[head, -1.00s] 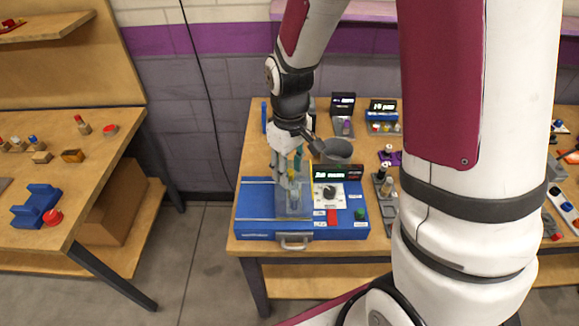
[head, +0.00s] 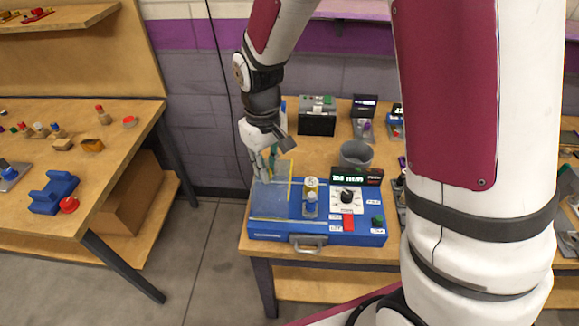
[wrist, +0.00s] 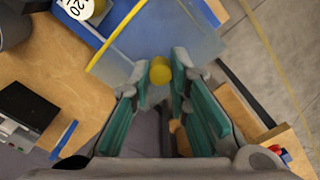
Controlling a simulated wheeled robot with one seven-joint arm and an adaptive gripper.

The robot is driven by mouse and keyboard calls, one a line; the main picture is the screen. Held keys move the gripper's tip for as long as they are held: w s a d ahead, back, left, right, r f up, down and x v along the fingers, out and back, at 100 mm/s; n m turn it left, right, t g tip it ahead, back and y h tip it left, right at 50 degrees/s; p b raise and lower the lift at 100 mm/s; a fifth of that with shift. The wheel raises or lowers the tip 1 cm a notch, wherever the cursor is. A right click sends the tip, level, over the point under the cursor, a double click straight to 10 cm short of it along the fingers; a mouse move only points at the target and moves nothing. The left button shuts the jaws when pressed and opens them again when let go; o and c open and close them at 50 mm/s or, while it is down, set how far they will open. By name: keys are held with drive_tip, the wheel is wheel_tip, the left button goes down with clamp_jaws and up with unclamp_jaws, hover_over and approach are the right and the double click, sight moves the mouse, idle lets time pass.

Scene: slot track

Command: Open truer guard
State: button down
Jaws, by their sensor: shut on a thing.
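The truer is a blue machine (head: 375,238) at the front left of the near bench. Its clear guard (head: 270,203) has a yellow edge and lies over the left part of the machine; it also shows in the wrist view (wrist: 185,30). The yellow-topped spindle part (head: 311,190) stands uncovered just right of the guard's yellow edge. My gripper (head: 265,172) is at the guard's rear left. In the wrist view my gripper (wrist: 163,85) has its green-padded fingers around the guard's yellow knob (wrist: 160,70). The fingers partly hide the knob's sides.
The truer carries a black dial (head: 347,196), a red button (head: 348,222), a green button (head: 378,220) and a lit display (head: 350,176). A grey cup (head: 356,153) stands behind it. Left of the bench is open floor, then another wooden table (head: 100,180).

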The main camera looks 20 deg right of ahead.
drive_tip(key=shift+w+a, duration=0.1)
drive_tip(key=shift+a, duration=0.2)
drive_tip(key=c, duration=1.5)
unclamp_jaws()
wheel_tip(320, 180, up, 12)
